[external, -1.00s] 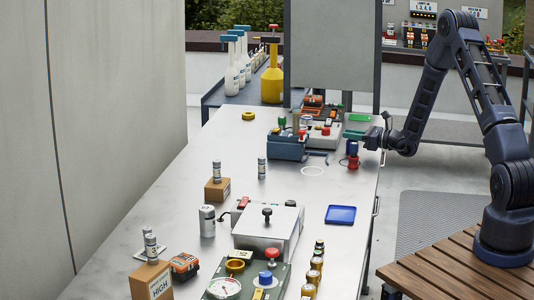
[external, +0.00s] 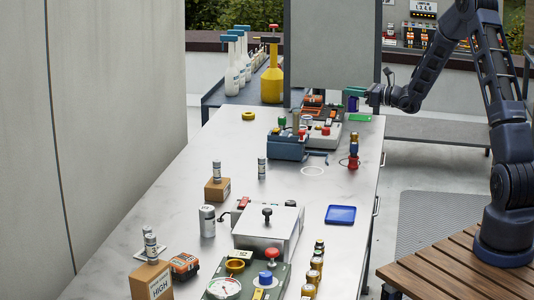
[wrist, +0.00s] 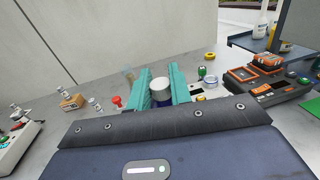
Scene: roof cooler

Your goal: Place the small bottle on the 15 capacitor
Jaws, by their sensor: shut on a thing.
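My gripper (external: 354,93) has teal fingers and is shut on a small bottle (external: 352,104), held in the air above the far right part of the workbench. Its side looks dark blue in the external view. In the wrist view its pale round top (wrist: 160,88) shows between the fingers (wrist: 161,92). Grey capacitor-like cylinders stand apart from it: one on a cardboard box (external: 216,171), one on the bench (external: 262,168), a wider one (external: 207,221), and one near the HIGH box (external: 150,245). I cannot read a 15 on any of them.
A red and blue bottle (external: 353,157) stands on the bench below my gripper. A blue bin (external: 287,147) and a device with knobs (external: 325,133) stand left of it. A blue tray (external: 341,215) and metal box (external: 267,230) are nearer. The middle left bench is mostly clear.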

